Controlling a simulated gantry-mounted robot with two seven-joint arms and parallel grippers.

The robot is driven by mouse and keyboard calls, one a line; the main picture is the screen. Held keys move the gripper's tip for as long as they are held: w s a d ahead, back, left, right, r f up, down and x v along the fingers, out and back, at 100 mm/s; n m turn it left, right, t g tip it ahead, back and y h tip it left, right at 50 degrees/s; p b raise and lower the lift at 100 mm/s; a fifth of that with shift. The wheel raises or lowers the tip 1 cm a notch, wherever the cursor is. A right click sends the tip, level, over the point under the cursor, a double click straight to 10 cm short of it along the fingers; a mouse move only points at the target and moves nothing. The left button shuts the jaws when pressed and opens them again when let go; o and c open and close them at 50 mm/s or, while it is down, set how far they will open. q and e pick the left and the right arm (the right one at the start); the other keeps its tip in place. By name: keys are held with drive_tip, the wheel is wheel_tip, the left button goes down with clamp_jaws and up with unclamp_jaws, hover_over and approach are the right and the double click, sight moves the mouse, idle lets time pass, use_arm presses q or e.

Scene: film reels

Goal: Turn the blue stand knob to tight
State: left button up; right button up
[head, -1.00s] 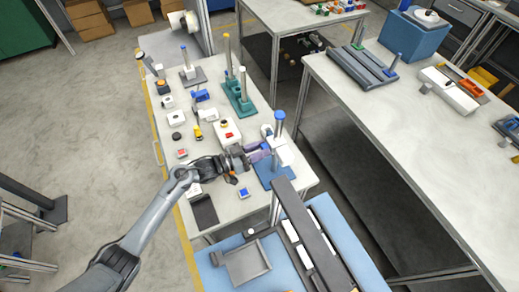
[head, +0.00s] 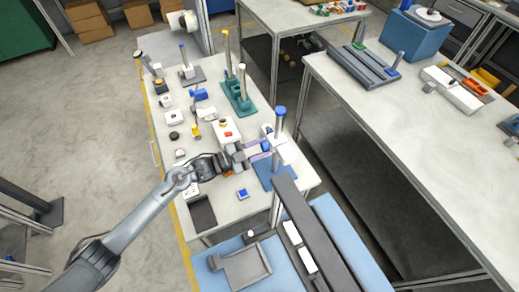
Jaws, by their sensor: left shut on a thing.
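The blue stand has a flat blue base (head: 279,177) on the near right part of the small table. Its metal post (head: 279,122) has a blue cap and carries a white block (head: 284,151). A small blue knob (head: 265,145) is on the left side of this block. My left gripper (head: 260,151) reaches in from the left and is shut at the knob, whose grasped part is mostly hidden by the fingers. My right gripper is not in view.
A teal stand (head: 240,103) with two posts, a white box with a red button (head: 228,135) and several small devices crowd the table behind my arm. A small blue-topped box (head: 242,193) lies in front of it. Grey rails and a tray (head: 242,264) stand near.

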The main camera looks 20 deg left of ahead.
use_arm(q)
drive_tip(key=shift+m, duration=0.5)
drive_tip(key=o, duration=1)
drive_tip(key=shift+o, duration=0.2)
drive_tip(key=shift+s+a, duration=0.3)
drive_tip(key=v, duration=1)
